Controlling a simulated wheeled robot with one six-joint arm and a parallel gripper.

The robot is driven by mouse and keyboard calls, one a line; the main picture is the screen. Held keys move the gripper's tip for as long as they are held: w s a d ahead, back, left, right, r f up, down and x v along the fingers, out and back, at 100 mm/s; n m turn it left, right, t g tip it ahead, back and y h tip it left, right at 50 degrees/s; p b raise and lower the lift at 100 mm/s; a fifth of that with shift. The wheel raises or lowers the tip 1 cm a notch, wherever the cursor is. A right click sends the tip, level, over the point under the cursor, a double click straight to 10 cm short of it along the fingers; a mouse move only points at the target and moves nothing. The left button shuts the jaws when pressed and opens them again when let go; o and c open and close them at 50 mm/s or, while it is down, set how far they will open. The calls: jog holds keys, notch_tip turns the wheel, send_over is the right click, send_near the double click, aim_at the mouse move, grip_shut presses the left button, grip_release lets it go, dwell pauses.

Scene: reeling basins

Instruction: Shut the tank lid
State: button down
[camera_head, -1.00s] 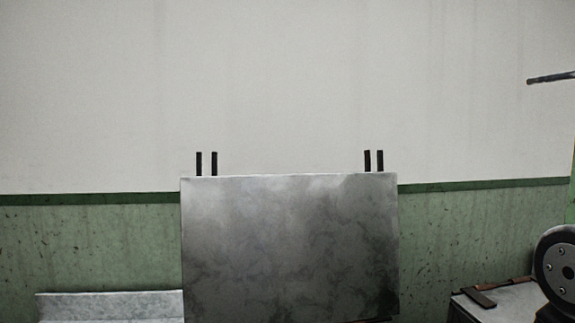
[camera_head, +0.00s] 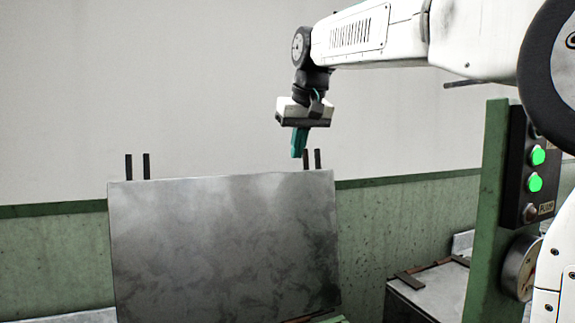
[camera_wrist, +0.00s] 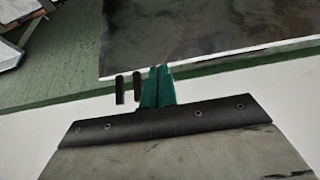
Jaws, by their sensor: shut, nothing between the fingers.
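The tank lid (camera_head: 222,245) is a mottled grey metal panel. It stands upright, with its broad face toward the head camera. Two pairs of black prongs stick up at its top edge, a left pair (camera_head: 137,167) and a right pair. My gripper (camera_head: 299,152) is shut and empty, pointing down just above the lid's top edge by the right prongs (camera_head: 317,159). In the wrist view, my teal fingers (camera_wrist: 157,88) are together near the lid's pale edge, beside two prongs (camera_wrist: 121,88). The lid (camera_wrist: 200,35) fills the top there. I cannot tell whether the fingers touch it.
A green post (camera_head: 487,200) with a control box (camera_head: 528,165), lit green buttons and a round gauge (camera_head: 519,266) stands at the right. A grey bench (camera_head: 425,295) with a brown-handled tool is behind the lid's right side. The wall is behind.

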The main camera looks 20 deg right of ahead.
jog(key=shift+t, duration=0.3)
jog(key=w+r, duration=0.2)
jog(key=w, duration=0.1)
jog(key=w+r, duration=0.1)
jog(key=w, duration=0.1)
jog(key=shift+w+d, duration=0.1)
jog(key=shift+w, duration=0.15)
jog(key=shift+w+f, duration=0.1)
jog(key=shift+w, duration=0.15)
notch_tip(320, 180, down, 8)
jog(key=shift+w+r, duration=0.2)
jog(key=shift+w, duration=0.05)
jog(key=shift+s, duration=0.1)
